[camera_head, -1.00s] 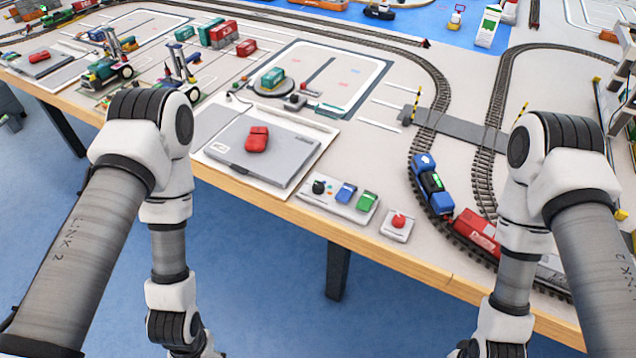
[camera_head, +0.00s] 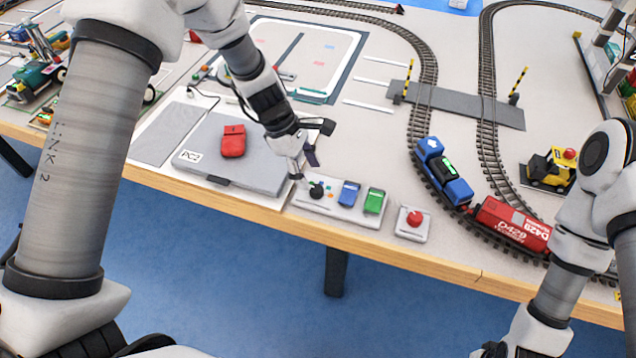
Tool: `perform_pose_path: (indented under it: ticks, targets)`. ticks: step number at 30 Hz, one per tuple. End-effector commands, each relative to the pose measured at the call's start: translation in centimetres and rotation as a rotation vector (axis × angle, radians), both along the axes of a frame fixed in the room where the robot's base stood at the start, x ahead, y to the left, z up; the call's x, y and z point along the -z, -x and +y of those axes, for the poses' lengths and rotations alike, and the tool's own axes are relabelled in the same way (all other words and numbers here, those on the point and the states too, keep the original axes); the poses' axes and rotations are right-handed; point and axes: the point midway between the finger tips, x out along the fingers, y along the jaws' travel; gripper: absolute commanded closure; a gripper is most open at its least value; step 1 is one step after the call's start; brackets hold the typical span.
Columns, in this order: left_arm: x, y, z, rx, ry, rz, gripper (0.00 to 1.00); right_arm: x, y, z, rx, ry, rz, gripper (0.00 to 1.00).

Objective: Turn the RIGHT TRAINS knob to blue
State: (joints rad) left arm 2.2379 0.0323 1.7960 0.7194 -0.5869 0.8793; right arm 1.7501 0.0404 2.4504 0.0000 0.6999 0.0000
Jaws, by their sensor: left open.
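A light grey control panel (camera_head: 335,211) lies near the table's front edge. It carries a black round knob (camera_head: 317,190) at its left, then a blue block-like part (camera_head: 348,193) and a green one (camera_head: 374,200). Small coloured marks sit around the knob; I cannot read any label or tell which mark the knob points to. My left gripper (camera_head: 305,170) is open and points down just above and behind the knob, with no clear contact visible. My right gripper is out of view; only my right arm shows at the lower right.
A red button (camera_head: 414,219) on a small plate sits right of the panel. A blue locomotive (camera_head: 444,175) and red wagon (camera_head: 509,222) stand on the track to the right.

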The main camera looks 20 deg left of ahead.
Motion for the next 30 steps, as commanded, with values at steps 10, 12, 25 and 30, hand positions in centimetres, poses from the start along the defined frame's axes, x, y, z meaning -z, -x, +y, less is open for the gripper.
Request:
perform_pose_path:
  ticks: [10,12,25,30]
  targets:
    - [4.6,0.1,-1.8,0.001,-0.001,0.001,0.42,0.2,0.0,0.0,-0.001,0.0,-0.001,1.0]
    - [4.7,0.1,-1.9,0.001,-0.001,0.001,0.42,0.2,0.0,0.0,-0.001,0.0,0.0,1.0]
    - [4.7,0.1,-1.8,0.003,-0.002,0.001,1.0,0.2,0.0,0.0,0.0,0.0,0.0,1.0]
    - [4.6,0.1,-1.8,0.012,-0.002,0.0,1.0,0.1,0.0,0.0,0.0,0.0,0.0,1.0]
